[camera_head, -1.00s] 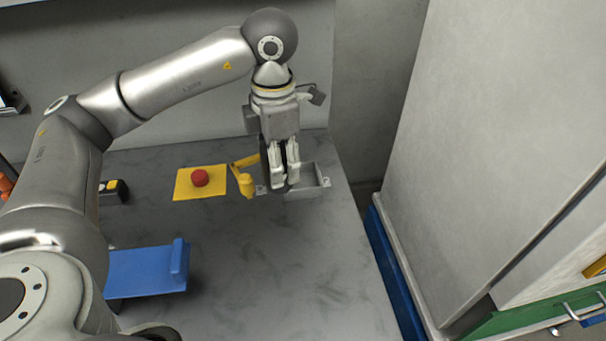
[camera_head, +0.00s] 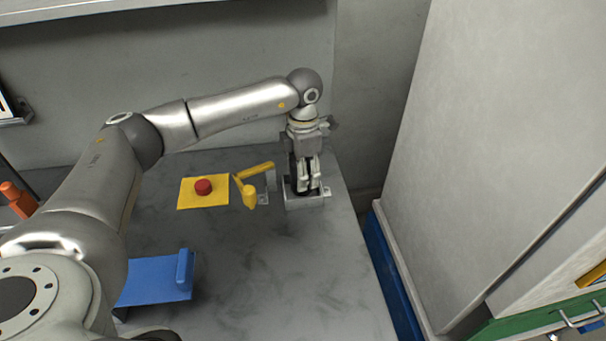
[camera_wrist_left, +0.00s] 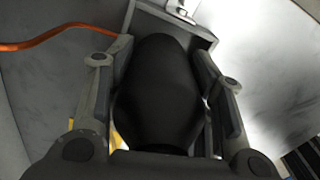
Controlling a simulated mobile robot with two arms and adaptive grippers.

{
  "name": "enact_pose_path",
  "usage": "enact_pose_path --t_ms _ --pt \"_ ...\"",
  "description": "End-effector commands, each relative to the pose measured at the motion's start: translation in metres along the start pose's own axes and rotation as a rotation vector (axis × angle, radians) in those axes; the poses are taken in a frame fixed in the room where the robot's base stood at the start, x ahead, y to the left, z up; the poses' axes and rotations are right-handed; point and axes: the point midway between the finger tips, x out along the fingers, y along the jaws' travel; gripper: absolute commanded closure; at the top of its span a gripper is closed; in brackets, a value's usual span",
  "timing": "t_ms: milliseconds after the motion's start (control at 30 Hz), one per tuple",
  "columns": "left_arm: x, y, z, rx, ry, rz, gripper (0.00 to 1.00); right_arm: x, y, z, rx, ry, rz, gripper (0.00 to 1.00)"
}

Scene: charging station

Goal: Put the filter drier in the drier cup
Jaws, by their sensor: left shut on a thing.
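The filter drier is a black, rounded cylinder (camera_wrist_left: 160,95) filling the space between my left fingers in the wrist view. In the head view it is mostly hidden behind the fingers. My left gripper (camera_head: 308,187) is shut on it and points down at the drier cup (camera_head: 305,204), a grey open-topped box near the table's back right. The fingertips are at or just inside the cup's opening. In the wrist view the cup's grey wall (camera_wrist_left: 205,35) shows beyond the drier. How deep the drier sits is hidden. My right gripper is not in view.
Left of the cup stand a yellow lever (camera_head: 249,194) and a red button on a yellow plate (camera_head: 190,203). A blue holder (camera_head: 155,281) lies nearer the front. The table's middle (camera_head: 270,265) is clear. A tall grey cabinet (camera_head: 480,130) stands at right.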

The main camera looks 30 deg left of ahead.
Motion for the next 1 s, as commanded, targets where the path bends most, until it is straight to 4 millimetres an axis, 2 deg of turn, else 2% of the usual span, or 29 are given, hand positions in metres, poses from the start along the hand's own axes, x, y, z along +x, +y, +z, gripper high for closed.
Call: enact_pose_path --t_ms 133,500,533,667,1000 --pt "0.015 0.0 0.0 -0.001 0.001 -0.001 0.81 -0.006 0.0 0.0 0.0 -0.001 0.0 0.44" --pt "0.022 0.0 0.0 -0.001 0.0 0.0 0.81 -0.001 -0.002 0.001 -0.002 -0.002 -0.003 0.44" --pt "0.021 0.0 -0.001 -0.001 0.0 0.0 0.48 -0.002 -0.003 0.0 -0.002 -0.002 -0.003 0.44" --pt "0.021 0.0 -0.001 -0.001 0.001 0.0 0.31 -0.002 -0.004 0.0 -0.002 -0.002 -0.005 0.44" --pt "0.019 0.0 -0.001 -0.001 0.001 0.0 0.3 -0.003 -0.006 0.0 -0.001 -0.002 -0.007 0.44"
